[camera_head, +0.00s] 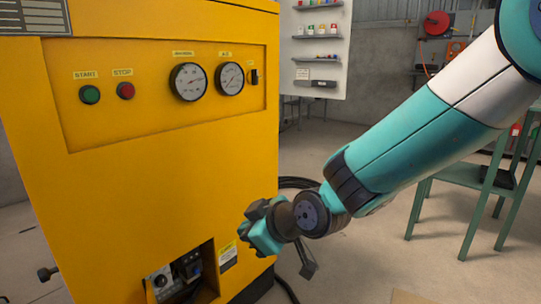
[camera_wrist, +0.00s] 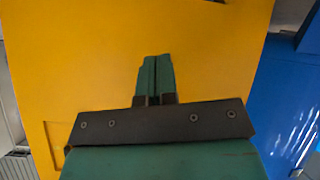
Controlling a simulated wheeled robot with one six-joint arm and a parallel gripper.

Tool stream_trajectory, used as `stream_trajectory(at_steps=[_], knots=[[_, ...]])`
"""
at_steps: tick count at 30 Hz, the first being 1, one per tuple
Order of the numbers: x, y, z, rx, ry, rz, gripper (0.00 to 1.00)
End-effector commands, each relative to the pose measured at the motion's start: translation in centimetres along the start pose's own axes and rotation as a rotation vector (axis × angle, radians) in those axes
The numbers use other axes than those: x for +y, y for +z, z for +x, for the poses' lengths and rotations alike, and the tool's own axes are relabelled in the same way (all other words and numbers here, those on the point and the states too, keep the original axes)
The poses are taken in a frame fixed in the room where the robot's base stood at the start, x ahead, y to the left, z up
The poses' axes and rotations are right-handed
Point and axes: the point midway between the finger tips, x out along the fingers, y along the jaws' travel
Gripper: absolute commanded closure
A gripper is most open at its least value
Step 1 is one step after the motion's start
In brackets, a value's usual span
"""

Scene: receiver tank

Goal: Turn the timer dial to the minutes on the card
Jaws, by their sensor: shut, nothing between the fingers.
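My gripper (camera_head: 256,230) is shut and empty, in front of the lower right part of the yellow cabinet (camera_head: 130,200). In the wrist view its two green fingers (camera_wrist: 156,62) lie together against plain yellow panel, with no dial between them. A recess low on the cabinet holds small controls; a light-coloured unit with a round black knob (camera_head: 161,280) may be the timer dial. Its marks are too small to read. My gripper is above and right of this recess, apart from it.
The cabinet's upper panel has a green START button (camera_head: 89,94), a red STOP button (camera_head: 125,90), two gauges (camera_head: 188,81) and a black switch (camera_head: 254,77). Dark hoses (camera_head: 297,183) lie behind my gripper. A green table (camera_head: 470,180) stands right; open floor lies between.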

Motion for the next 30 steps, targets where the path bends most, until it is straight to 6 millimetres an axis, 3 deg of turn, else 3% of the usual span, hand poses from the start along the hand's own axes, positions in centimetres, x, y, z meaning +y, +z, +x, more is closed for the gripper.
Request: stream_trajectory(at_steps=[1, 3, 6, 9, 12, 17, 30], knots=[[-1.1, 1.4, 4.4, 0.050, 0.028, -0.077, 1.00], [-2.0, 2.0, 8.9, 0.134, 0.091, -0.194, 1.00], [-4.0, 3.1, 14.4, 0.247, 0.188, -0.359, 1.00], [-6.3, 4.4, 18.3, 0.339, 0.278, -0.498, 1.00], [-8.2, 5.6, 20.6, 0.409, 0.352, -0.600, 1.00], [-10.0, 6.4, 22.2, 0.469, 0.420, -0.685, 1.00], [-9.3, 4.2, 26.0, 0.481, 0.435, -0.698, 1.00]])
